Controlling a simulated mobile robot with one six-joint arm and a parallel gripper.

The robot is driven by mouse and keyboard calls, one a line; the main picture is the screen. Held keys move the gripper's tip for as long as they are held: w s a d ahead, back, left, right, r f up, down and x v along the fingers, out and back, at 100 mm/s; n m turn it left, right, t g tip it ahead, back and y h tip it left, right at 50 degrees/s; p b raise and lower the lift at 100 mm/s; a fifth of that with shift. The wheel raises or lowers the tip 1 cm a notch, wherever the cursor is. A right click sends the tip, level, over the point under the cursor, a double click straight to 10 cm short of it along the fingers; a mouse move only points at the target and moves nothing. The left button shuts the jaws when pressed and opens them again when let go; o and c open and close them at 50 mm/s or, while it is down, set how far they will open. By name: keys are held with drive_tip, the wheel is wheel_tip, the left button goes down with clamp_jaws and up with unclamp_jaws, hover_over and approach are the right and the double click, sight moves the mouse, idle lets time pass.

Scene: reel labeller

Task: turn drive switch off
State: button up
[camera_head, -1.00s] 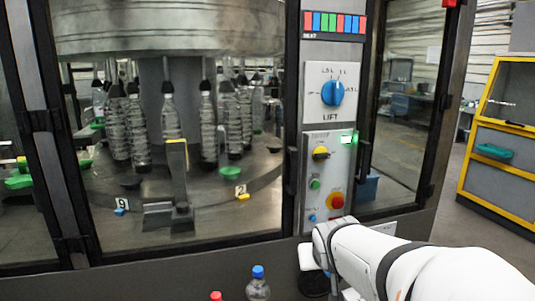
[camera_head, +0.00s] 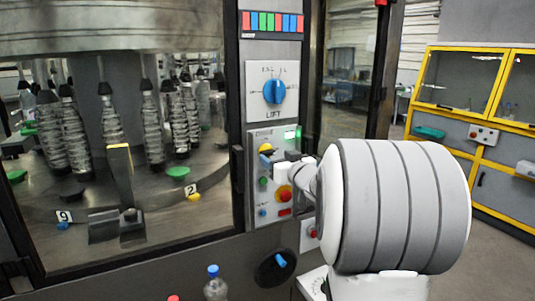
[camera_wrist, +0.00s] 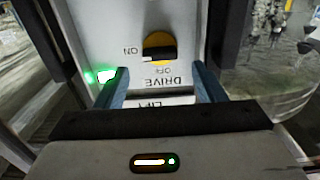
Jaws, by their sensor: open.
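The drive switch is a yellow disc with a black bar handle (camera_wrist: 160,53) in the wrist view. In the head view the yellow switch (camera_head: 265,148) sits high on the lower control panel (camera_head: 258,193). My gripper (camera_wrist: 160,70) is open, its two blue-grey fingers spread in front of the panel, to either side of the switch and apart from it. In the head view my gripper end (camera_head: 284,160) is just right of the switch, partly hidden by my arm.
A blue LIFT dial (camera_head: 274,91) is above. A green button (camera_head: 263,181) and a red stop button (camera_head: 285,195) are below. A lit green lamp (camera_wrist: 104,76) is beside the fingers. A dark knob with a blue handle (camera_head: 275,267) and a bottle (camera_head: 215,287) are lower.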

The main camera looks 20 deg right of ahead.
sight(270, 152)
drive_tip(key=shift+w+a, duration=0.1)
drive_tip(key=shift+w, duration=1.7)
